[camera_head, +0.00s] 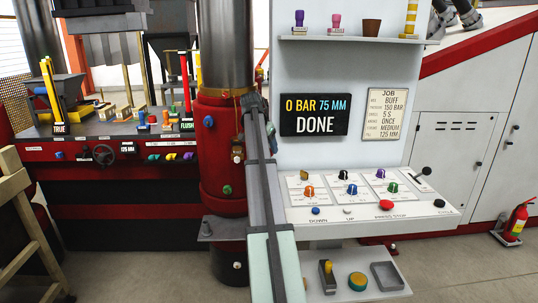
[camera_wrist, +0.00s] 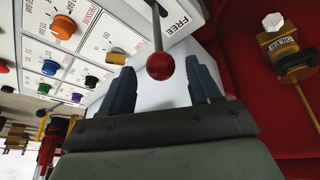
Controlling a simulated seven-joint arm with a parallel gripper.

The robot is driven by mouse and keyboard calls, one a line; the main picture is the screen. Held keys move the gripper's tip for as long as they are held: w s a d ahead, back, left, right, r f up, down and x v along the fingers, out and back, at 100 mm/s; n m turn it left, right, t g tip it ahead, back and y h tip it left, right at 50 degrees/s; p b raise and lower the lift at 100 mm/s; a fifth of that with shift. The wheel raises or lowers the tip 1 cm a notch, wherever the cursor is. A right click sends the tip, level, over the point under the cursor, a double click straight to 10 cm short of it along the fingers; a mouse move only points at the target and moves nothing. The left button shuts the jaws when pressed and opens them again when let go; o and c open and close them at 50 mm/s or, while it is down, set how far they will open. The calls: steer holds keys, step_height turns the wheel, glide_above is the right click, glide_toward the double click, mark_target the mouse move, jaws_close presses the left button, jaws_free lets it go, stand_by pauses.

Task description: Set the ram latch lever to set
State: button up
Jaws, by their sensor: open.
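The ram latch lever has a red ball knob (camera_wrist: 160,67) on a thin grey rod, seen in the wrist view. The word FREE (camera_wrist: 180,22) is printed on the white plate beside the rod. My gripper (camera_wrist: 161,78) is open, with one dark finger on each side of the knob in the picture. I cannot tell how far the knob is from the fingers in depth, and no contact shows. In the head view my arm reaches up in front of the red column (camera_head: 218,130), and this lever is not discernible there.
Right of my arm, the control panel (camera_head: 340,215) carries several coloured knobs and a black-ball lever (camera_head: 426,171). A brass fitting (camera_wrist: 285,45) on the red surface lies right of my gripper. A screen (camera_head: 315,115) reads DONE.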

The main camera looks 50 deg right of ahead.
steer(key=shift+x, duration=2.05)
steer(key=shift+c, duration=0.3)
jaws_close()
